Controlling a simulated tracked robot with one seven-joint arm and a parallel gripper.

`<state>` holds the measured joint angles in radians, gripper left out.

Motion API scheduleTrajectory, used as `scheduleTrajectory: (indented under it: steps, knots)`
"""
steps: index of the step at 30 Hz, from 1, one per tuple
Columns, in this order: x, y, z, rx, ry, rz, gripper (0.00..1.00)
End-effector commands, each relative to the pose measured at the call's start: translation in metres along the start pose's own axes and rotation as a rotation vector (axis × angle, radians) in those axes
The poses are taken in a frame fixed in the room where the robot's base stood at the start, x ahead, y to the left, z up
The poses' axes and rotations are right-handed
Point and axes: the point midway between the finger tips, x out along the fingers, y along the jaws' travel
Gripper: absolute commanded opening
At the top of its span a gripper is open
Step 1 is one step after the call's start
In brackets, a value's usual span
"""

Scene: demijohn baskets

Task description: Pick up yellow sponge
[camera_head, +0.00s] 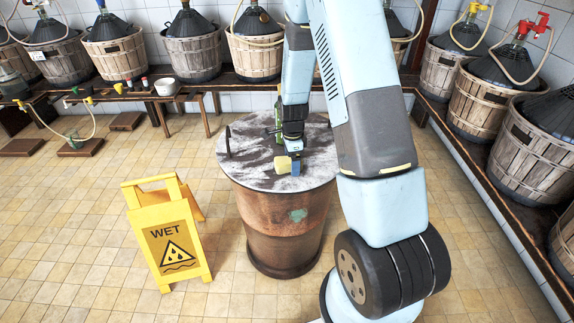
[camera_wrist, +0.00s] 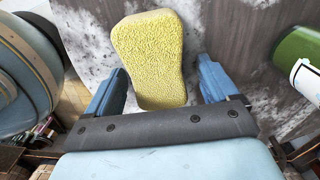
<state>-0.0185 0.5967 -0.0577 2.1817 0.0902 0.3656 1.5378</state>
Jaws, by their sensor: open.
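The yellow sponge (camera_wrist: 150,58) lies on the grey, white-stained lid of a rusty drum (camera_head: 251,180). In the wrist view it sits between and beyond the two blue fingers of my gripper (camera_wrist: 160,85), which are spread apart. A gap shows on the right between sponge and finger; the left finger is close to the sponge's edge, and I cannot tell if they touch. In the head view the sponge (camera_head: 283,164) shows as a small yellow patch at my gripper (camera_head: 290,165), partly hidden by it.
A green object with a white label (camera_wrist: 296,60) stands on the lid to the right in the wrist view. A yellow wet-floor sign (camera_head: 168,240) stands left of the drum. Demijohns in wooden baskets (camera_head: 193,55) line the back and right walls. The tiled floor at front left is clear.

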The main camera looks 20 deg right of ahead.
Motion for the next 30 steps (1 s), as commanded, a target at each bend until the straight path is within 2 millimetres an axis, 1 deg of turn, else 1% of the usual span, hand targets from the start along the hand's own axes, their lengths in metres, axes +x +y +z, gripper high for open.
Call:
scheduleTrajectory:
  steps: [7, 24, 30]
  knots:
    - [0.0010, -0.0002, 0.0001, 0.000, 0.000, 0.000, 0.87]
    - [0.0007, -0.0002, 0.0003, 0.000, 0.000, -0.001, 0.33]
    - [0.0006, -0.0002, 0.0003, 0.000, 0.000, -0.001, 0.32]
